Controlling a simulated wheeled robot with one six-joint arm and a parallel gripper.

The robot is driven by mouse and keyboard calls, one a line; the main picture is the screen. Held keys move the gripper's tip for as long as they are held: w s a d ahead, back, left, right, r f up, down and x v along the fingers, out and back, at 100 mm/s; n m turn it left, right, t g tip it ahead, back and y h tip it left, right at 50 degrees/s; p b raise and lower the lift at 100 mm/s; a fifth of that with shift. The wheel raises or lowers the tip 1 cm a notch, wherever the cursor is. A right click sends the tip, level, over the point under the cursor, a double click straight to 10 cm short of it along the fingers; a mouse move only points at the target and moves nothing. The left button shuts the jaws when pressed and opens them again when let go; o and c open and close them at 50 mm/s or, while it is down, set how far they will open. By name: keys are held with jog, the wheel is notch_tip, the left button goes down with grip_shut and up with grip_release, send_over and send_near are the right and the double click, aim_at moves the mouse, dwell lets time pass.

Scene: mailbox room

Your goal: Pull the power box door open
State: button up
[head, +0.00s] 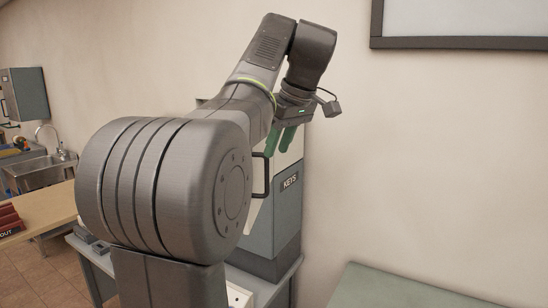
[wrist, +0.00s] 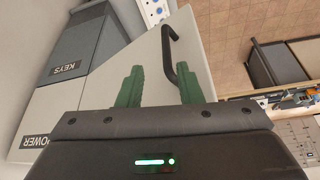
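The power box door (wrist: 152,72) is a pale panel with a black bar handle (wrist: 169,50) in the wrist view. A POWER label (wrist: 36,141) shows at lower left. In the head view the pale door (head: 291,160) and its handle (head: 263,176) show partly behind my arm. My gripper (wrist: 159,67) is open at the door, its green fingers apart. The handle's near end lies between them, closer to the right finger; contact cannot be told. The gripper (head: 279,142) also shows in the head view.
A grey KEYS box (wrist: 80,52) adjoins the power box; it also shows in the head view (head: 288,205). A grey-green surface (head: 395,288) is at lower right. A sink (head: 42,172) and wooden counter (head: 48,208) are at left.

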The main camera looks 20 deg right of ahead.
jog(key=shift+v, duration=1.4)
